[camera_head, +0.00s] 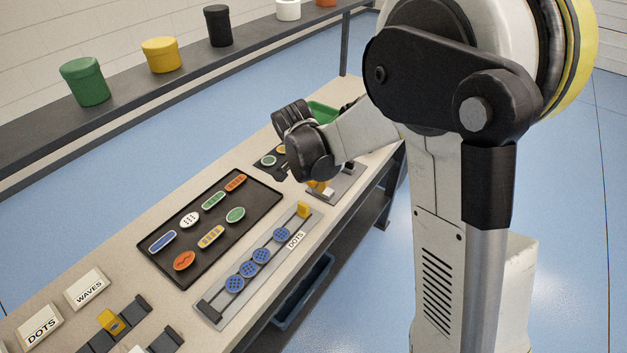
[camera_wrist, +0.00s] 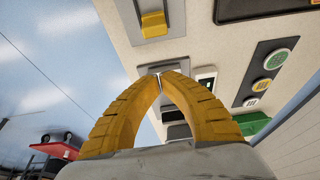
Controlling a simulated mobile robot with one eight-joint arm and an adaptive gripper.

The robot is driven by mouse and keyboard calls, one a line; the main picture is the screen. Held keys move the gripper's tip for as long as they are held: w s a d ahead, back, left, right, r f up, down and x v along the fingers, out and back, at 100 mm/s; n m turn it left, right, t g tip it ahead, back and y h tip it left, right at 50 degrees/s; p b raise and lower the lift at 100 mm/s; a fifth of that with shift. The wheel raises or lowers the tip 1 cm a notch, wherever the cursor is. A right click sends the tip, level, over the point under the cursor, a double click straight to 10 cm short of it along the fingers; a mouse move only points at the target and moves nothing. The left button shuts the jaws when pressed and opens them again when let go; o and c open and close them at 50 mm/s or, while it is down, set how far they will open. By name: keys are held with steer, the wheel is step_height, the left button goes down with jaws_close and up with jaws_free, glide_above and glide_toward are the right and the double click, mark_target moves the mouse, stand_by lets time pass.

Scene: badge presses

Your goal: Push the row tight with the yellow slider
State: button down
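The grey rail (camera_head: 217,313) labelled DOTS (camera_head: 297,240) lies along the table's front edge. It holds a row of several round blue dotted badges (camera_head: 262,255). The badge nearest the slider (camera_head: 281,234) stands apart from the others by a small gap. The yellow slider (camera_head: 303,210) is at the rail's far end, clear of the badges. It also shows at the top of the wrist view (camera_wrist: 153,24). My gripper (camera_wrist: 162,75) has its yellow fingers together at the tips, with nothing visible between them. It is above the table beyond the slider, not touching it.
A black tray (camera_head: 205,253) with badges of mixed shapes lies behind the rail. A grey press fixture (camera_head: 345,182) stands beneath my gripper. A green bin (camera_head: 322,112) is at the far end. DOTS (camera_head: 41,325) and WAVES (camera_head: 87,288) signs stand at the near end.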

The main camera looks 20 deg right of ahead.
mark_target(283, 236)
steer(key=x, duration=0.2)
steer(key=shift+f+b, duration=0.25)
steer(key=shift+b, duration=0.1)
steer(key=shift+s+a+f, duration=0.1)
steer(key=shift+a+f, duration=0.1)
steer(key=shift+f, duration=0.1)
steer(key=shift+s+a+r+b, duration=0.1)
steer(key=shift+s+a+b, duration=0.2)
steer(key=shift+s+a, duration=0.3)
steer(key=shift+s+a+r+b, duration=0.1)
steer(key=shift+s+a+b, duration=0.3)
steer(key=shift+a, duration=0.35)
steer(key=s+a, duration=0.2)
steer(key=a, duration=0.1)
steer(key=s+a, duration=0.3)
steer(key=a, duration=0.1)
steer(key=s+a, duration=0.3)
steer(key=a, duration=0.1)
steer(key=shift+p, duration=0.3)
steer(key=shift+d, duration=0.1)
